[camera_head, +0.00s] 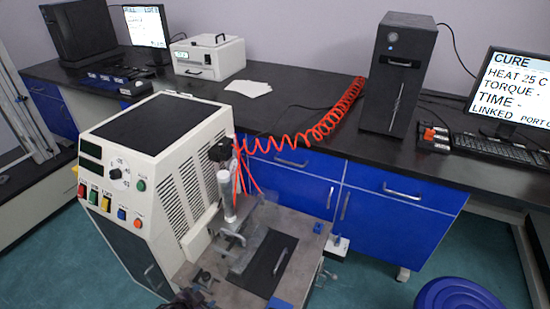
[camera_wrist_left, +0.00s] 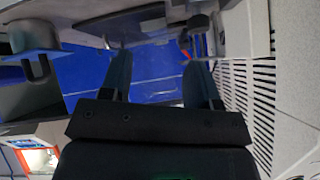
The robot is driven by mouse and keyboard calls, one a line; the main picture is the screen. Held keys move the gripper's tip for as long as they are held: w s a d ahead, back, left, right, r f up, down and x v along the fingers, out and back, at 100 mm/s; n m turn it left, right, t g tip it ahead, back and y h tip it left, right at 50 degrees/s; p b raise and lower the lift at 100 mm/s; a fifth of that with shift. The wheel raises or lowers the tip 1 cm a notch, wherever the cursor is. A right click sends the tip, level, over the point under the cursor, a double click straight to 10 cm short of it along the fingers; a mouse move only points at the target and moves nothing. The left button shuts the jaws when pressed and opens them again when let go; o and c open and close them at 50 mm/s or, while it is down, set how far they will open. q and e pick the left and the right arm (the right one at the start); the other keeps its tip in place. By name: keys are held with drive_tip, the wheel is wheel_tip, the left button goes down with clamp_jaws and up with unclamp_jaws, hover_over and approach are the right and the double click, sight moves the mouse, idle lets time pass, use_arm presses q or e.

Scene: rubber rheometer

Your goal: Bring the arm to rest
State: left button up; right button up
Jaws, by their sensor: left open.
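My left gripper (camera_wrist_left: 160,78) shows in the left wrist view as two dark fingers, spread apart with nothing between them. In the head view only a small dark part of it (camera_head: 187,299) shows at the bottom edge, in front of the rheometer's work table. The white rheometer (camera_head: 195,165) has a slanted front panel with coloured buttons and a vented side. Its vented side (camera_wrist_left: 250,85) runs close along the right of the gripper in the left wrist view. My right gripper is not in view.
A dark bench (camera_head: 310,95) with blue cabinets (camera_head: 395,220) runs behind. It carries a black tower (camera_head: 398,75), a white box (camera_head: 208,57) and screens (camera_head: 510,90). A red coiled hose (camera_head: 318,130) reaches the rheometer. A blue stool (camera_head: 458,296) stands front right; teal floor (camera_head: 375,285) is clear beside it.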

use_arm(q)
drive_tip(key=s+d+r+n+t, duration=0.1)
drive_tip(key=s+d+r, duration=0.15)
drive_tip(key=r, duration=0.45)
drive_tip(key=s+d+r+n+t, duration=0.1)
drive_tip(key=s+d+r+n, duration=0.15)
drive_tip(key=r, duration=0.35)
drive_tip(key=s+a+r+n+y, duration=0.1)
drive_tip(key=s+a+n, duration=0.1)
drive_tip(key=s+a, duration=0.2)
drive_tip(key=s+a+r+n+y, duration=0.1)
drive_tip(key=s+a, duration=0.3)
drive_tip(key=s, duration=0.6)
drive_tip(key=shift+s+a+r+n+y, duration=0.2)
drive_tip(key=shift+s+r+n+y, duration=0.15)
drive_tip(key=shift+y, duration=0.15)
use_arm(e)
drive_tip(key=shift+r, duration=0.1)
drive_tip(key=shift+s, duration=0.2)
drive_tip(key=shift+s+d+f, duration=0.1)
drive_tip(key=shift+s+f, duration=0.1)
